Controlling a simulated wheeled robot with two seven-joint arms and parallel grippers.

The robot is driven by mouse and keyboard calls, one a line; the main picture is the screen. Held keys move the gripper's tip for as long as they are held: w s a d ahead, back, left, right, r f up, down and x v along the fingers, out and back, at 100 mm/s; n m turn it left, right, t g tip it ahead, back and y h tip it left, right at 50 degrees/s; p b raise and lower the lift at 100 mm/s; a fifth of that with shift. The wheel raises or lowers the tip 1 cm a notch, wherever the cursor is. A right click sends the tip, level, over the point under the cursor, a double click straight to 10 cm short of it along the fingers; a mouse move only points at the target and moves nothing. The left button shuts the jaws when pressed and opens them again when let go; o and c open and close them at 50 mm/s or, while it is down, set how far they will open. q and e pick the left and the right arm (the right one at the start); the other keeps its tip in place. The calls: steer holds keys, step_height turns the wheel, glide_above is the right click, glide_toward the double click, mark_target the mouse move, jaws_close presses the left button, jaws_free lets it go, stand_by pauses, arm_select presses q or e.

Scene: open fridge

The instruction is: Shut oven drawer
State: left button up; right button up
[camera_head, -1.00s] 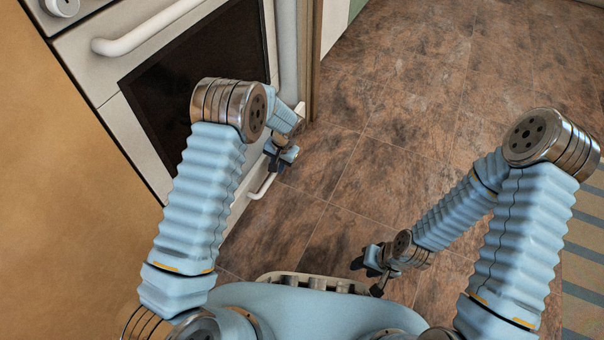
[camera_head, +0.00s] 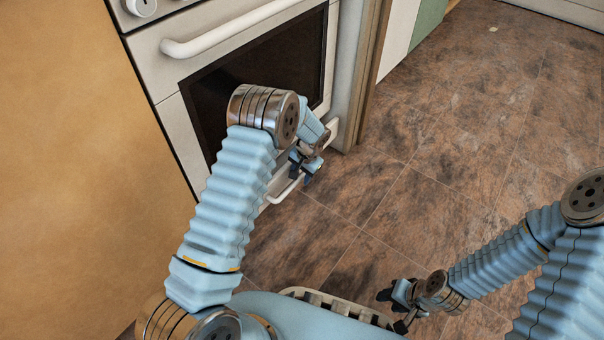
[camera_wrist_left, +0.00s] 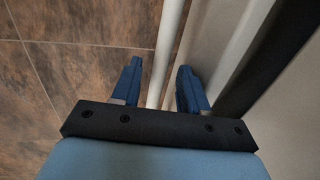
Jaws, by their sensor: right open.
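The white oven (camera_head: 150,60) stands at the upper left, with its drawer low down, mostly hidden behind my left arm. The drawer's white bar handle (camera_head: 284,193) shows beside my left gripper (camera_head: 304,168). In the left wrist view, my left gripper (camera_wrist_left: 160,85) is open, its two blue fingers apart. The white handle bar (camera_wrist_left: 168,45) runs lengthwise in the gap between them; I cannot tell whether it is touched. How far the drawer stands out is hidden. My right gripper (camera_head: 396,302) is open and empty, low over the floor near my base.
The oven door has a dark window (camera_head: 240,85) and a white bar handle (camera_head: 230,32) above the drawer. A tan panel (camera_head: 80,150) stands close at left. A brown wooden edge (camera_head: 367,70) is right of the oven. The tiled floor (camera_head: 440,180) at right is clear.

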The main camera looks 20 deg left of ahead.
arm_select(q)
step_height(320, 180, up, 14)
steer(key=d+p, duration=0.2)
steer(key=shift+s+d+f+p, duration=0.25)
steer(key=shift+s+d+p, duration=0.05)
steer(key=shift+s+p, duration=0.1)
arm_select(e)
step_height(320, 180, up, 3)
steer(key=shift+s+f, duration=0.1)
